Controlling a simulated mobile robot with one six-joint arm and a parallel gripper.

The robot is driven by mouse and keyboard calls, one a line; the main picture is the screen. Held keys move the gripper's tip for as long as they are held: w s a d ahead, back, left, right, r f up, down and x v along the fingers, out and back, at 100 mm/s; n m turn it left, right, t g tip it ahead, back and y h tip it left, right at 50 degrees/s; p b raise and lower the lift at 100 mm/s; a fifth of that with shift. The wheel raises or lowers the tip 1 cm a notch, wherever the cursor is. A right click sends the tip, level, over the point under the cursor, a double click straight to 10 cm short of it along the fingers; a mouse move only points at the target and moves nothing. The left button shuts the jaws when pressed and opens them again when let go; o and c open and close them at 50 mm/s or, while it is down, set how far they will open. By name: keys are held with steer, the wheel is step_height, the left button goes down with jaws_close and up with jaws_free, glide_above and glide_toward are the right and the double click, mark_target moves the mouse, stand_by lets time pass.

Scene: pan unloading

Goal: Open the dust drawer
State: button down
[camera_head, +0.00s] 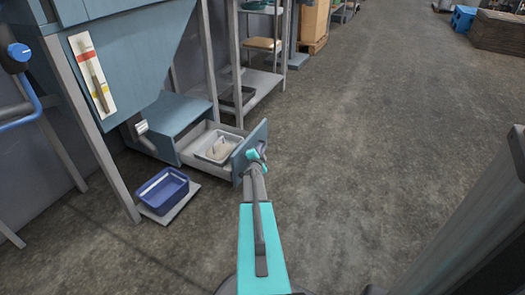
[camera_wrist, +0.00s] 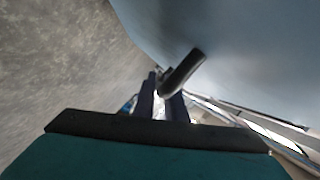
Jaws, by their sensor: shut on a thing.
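The dust drawer stands pulled out from under the blue-grey machine, with its blue front panel (camera_head: 246,146) facing my arm. A light pan (camera_head: 214,150) with pale contents sits inside it. My gripper (camera_head: 257,156) is at the outer face of that panel. In the wrist view the panel (camera_wrist: 245,50) fills the upper right, and a dark bar handle (camera_wrist: 185,72) stands out from it. My gripper (camera_wrist: 165,100) is shut on this handle, its fingers at the handle's lower end. The exact grip is partly hidden.
A blue basin (camera_head: 163,190) sits on a low pale platform (camera_head: 182,208) left of the drawer. The machine's leg (camera_head: 105,150) stands nearby. Metal shelves (camera_head: 262,82) stand behind. The concrete floor (camera_head: 380,130) to the right is clear.

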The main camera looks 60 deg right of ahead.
steer(key=shift+w+a, duration=0.1)
steer(key=shift+a, duration=0.2)
steer(key=c, duration=1.8)
jaws_free()
steer(key=shift+c, duration=0.2)
steer(key=shift+d, duration=0.1)
steer(key=shift+p+v, duration=2)
steer(key=shift+v, duration=4.95)
